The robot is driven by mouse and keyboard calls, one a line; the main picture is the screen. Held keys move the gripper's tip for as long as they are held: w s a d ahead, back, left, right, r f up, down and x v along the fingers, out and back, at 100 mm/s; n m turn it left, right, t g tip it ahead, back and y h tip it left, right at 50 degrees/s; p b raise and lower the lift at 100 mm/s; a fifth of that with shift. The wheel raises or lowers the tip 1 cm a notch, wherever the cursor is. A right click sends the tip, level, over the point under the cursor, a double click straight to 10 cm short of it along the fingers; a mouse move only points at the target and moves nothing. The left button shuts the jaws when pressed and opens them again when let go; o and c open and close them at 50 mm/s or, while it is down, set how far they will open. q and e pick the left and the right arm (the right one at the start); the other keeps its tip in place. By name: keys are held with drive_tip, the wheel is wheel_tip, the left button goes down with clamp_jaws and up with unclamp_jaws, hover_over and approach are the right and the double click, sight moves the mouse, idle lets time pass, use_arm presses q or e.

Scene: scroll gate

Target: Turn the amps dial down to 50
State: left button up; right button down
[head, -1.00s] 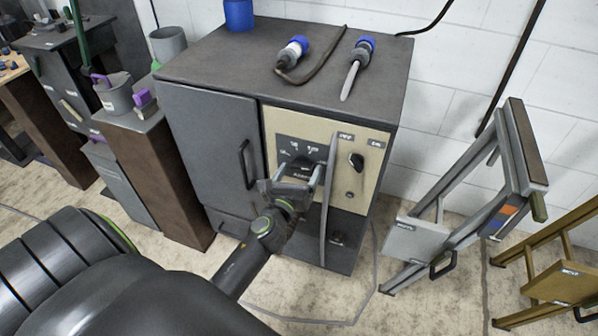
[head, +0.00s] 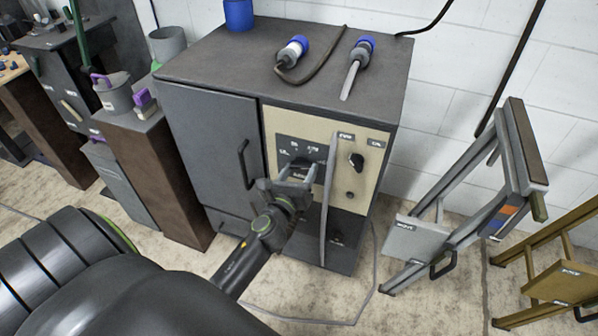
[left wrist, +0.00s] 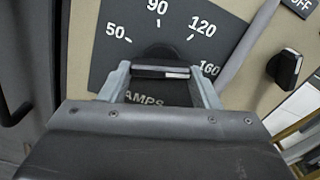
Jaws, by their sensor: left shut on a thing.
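The amps dial (left wrist: 160,71) is a dark knob on a dark scale plate (left wrist: 110,45) marked 50, 90, 120 and 160. In the left wrist view its bar lies nearly level, with its white mark on the right half, toward 160. My left gripper (left wrist: 162,84) is shut on the dial, with a finger at each end of the bar. In the head view my left gripper (head: 287,186) is at the beige panel (head: 370,170) of the dark cabinet and hides most of the dial. My right gripper is not in view.
A thin grey upright panel (head: 327,205), seen edge-on, stands just right of my gripper. A second black knob (head: 356,161) lies beyond it. The cabinet door handle (head: 245,165) is close on the left. A folding step (head: 420,237) stands right.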

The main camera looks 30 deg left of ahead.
use_arm(q)
drive_tip(key=n+b, duration=0.1)
drive_tip(key=n, duration=0.6)
drive_tip(key=n+b, duration=0.2)
drive_tip(key=n, duration=0.5)
drive_tip(key=n+b, duration=0.2)
drive_tip(key=n, duration=0.5)
drive_tip(key=shift+d+r+n, duration=0.1)
drive_tip(key=shift+r+n, duration=0.15)
drive_tip(key=shift+n, duration=0.15)
drive_tip(key=n+b, duration=0.1)
drive_tip(key=n, duration=0.1)
drive_tip(key=shift+n, duration=0.3)
drive_tip(key=n+b, duration=0.1)
drive_tip(key=n, duration=0.2)
drive_tip(key=shift+r, duration=0.1)
drive_tip(key=shift+n, duration=1)
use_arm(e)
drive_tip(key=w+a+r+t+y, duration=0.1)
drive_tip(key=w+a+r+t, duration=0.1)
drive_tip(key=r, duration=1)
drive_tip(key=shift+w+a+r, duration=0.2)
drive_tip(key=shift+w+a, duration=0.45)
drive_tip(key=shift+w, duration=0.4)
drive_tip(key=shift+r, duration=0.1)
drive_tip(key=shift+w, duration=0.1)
use_arm(q)
drive_tip(key=o, duration=1)
drive_tip(key=shift+r, duration=0.1)
